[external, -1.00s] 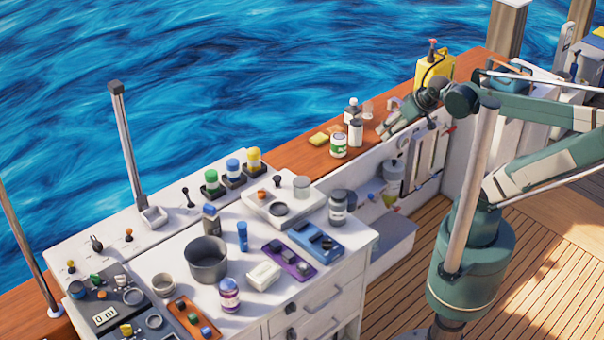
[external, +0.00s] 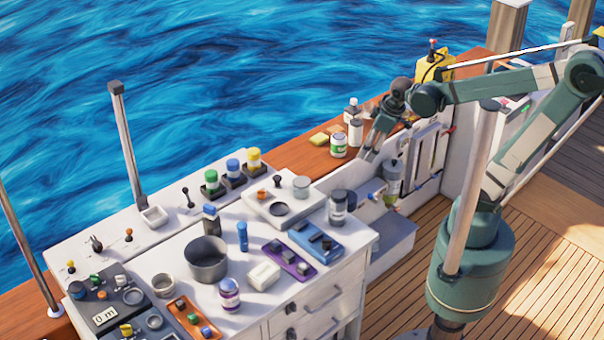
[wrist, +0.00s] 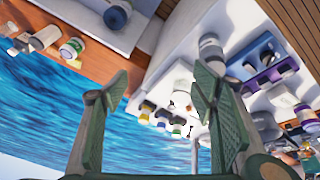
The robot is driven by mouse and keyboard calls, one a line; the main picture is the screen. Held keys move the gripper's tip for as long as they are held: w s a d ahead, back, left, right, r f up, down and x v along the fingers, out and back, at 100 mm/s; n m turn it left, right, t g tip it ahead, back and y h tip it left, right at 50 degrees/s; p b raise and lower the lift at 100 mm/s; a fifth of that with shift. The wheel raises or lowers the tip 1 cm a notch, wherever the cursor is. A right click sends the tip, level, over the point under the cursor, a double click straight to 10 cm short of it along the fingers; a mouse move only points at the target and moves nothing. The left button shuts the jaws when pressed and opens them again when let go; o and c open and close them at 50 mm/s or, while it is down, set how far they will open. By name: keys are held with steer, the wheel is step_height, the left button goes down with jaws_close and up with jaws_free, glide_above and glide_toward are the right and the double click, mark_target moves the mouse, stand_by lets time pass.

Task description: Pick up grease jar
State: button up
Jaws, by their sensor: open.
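The frames do not show for certain which jar is the grease jar. A clear jar with a grey lid (external: 338,207) stands upright near the white counter's far right corner; it also shows in the wrist view (wrist: 211,50). A jar with a purple label (external: 229,295) stands at the counter's front, and a green-labelled can (external: 338,145) stands on the wooden ledge. My gripper (external: 369,153) is open and empty, pointing down beside the ledge, right of the can and above and behind the grey-lidded jar. Both fingers show apart in the wrist view (wrist: 161,91).
White and dark bottles (external: 355,132) and a yellow sponge (external: 319,138) are near the can. A pot (external: 206,259), blue tray (external: 316,242) and purple tray (external: 289,258) crowd the counter. Open deck lies right.

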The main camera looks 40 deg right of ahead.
mark_target(340, 193)
steer(key=a+f+n+g, duration=0.1)
steer(key=a+f+n, duration=0.2)
steer(key=a+f, duration=0.1)
steer(key=a+f+n+g, duration=0.1)
steer(key=a+f+n, duration=0.2)
steer(key=a+f, duration=0.1)
steer(key=w+a+f+n+g+b, duration=0.1)
steer(key=a+f+n+g, duration=0.1)
steer(key=a+f, duration=0.3)
steer(key=shift+w+f+n+h, duration=0.1)
steer(key=shift+f+n+h, duration=0.3)
steer(key=shift+n, duration=0.4)
steer(key=shift+s+a+f+n, duration=0.2)
steer(key=shift+a+f+n, duration=0.2)
steer(key=shift+f, duration=0.35)
steer(key=shift+f, duration=0.1)
steer(key=shift+f, duration=1.2)
steer(key=shift+w+a+f+b, duration=0.15)
steer(key=shift+f+b, duration=0.25)
steer(key=shift+f, duration=2.2)
